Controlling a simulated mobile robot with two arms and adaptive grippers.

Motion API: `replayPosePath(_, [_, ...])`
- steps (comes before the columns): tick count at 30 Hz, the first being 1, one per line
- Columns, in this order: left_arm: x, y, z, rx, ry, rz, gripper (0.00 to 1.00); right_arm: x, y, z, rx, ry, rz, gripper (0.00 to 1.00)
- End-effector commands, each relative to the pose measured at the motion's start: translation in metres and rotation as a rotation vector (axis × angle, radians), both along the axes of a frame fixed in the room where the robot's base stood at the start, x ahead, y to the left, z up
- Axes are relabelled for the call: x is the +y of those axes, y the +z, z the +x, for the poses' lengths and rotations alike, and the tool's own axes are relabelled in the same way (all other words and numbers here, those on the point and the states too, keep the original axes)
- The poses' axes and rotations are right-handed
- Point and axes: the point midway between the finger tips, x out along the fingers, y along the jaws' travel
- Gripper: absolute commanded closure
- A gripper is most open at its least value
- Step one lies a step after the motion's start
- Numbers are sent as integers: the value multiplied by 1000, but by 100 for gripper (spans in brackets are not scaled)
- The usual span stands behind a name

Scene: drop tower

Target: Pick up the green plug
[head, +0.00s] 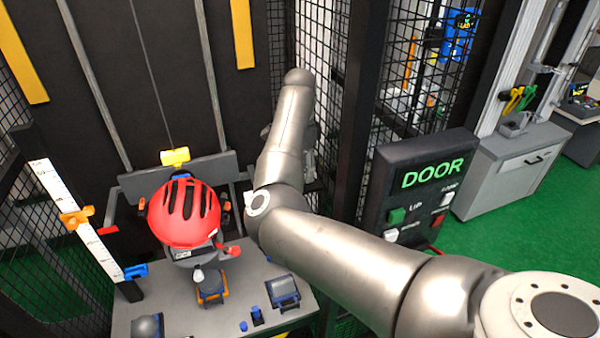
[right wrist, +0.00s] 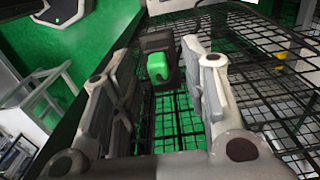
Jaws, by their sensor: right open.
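The green plug (right wrist: 158,66) shows in the right wrist view, upper middle, set in a black holder (right wrist: 157,43) by the black wire mesh. My right gripper (right wrist: 160,80) is open, with one finger on each side of the view and the plug between and beyond them. I see nothing held in it, and no clear contact with the plug. In the head view my right arm reaches to the mesh corner and mostly hides the gripper. I cannot make out the plug in the head view. My left gripper is not in view.
Black mesh (right wrist: 265,85) runs along the right of the wrist view. In the head view, a DOOR panel (head: 428,180) stands right of my arm. A red helmet (head: 185,213) sits above a grey table (head: 240,285) with small devices. Green floor lies open at right.

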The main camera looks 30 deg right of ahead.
Motion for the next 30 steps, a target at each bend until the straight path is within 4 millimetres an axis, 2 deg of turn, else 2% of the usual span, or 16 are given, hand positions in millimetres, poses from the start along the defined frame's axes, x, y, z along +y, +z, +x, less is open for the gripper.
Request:
replayPosePath(5, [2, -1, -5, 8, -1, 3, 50, 0, -1, 0, 0, 0, 0, 61])
replayPosePath(14, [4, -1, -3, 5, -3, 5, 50, 0, 0, 0, 1, 0, 0, 98])
replayPosePath(24, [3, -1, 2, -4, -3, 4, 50, 0, 0, 0, 0, 0, 0, 98])
replayPosePath(30, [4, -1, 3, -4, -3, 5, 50, 6, 7, 4, -1, 0, 0, 98])
